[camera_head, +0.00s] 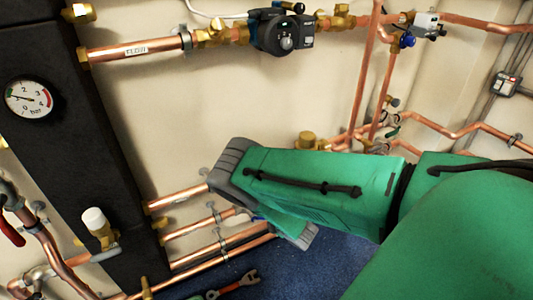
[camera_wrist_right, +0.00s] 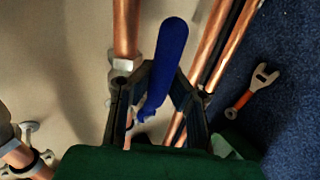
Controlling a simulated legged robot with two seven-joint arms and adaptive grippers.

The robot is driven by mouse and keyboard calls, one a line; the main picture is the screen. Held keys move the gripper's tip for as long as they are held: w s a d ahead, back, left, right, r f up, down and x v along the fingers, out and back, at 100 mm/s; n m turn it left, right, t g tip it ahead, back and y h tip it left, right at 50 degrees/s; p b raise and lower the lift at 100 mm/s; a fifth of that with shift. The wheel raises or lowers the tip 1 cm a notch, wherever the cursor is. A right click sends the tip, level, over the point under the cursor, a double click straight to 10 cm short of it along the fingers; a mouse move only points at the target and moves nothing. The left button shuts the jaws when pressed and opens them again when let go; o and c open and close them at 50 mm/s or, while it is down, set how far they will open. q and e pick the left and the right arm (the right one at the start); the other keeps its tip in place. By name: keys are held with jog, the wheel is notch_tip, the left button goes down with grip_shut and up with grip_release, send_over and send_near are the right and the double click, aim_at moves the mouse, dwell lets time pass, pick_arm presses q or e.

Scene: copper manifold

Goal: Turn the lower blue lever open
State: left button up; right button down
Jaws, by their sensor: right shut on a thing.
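The blue lever (camera_wrist_right: 169,52) stands out in the right wrist view, running up and slightly right from between my fingers. My right gripper (camera_wrist_right: 163,80) is shut on it, with one dark finger on each side. In the head view my green right arm comes in from the right and covers most of the lever; only a small bit of blue shows by the lower copper pipes. My right fingers are hidden there. The valve body under the lever is mostly hidden. My left gripper is in neither view.
Several copper pipes (camera_head: 220,255) run beside the lever, close to my fingers. A wrench (camera_wrist_right: 255,92) lies on the blue floor (camera_wrist_right: 290,125). A dark column with a pressure gauge (camera_head: 28,98) stands at left. A pump (camera_head: 283,35) and another blue valve handle (camera_head: 408,40) sit higher up.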

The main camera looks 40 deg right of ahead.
jog(key=shift+s+a+f, duration=0.15)
jog(key=shift+s+f, duration=0.05)
jog(key=shift+s, duration=0.1)
jog(key=c, duration=1.7)
grip_release()
jog(key=shift+o, duration=1.2)
jog(key=shift+w+r, duration=0.1)
jog(key=shift+r, duration=0.1)
jog(key=v, duration=1.1)
jog(key=shift+s+a+r, duration=0.2)
jog(key=shift+s+a, duration=0.1)
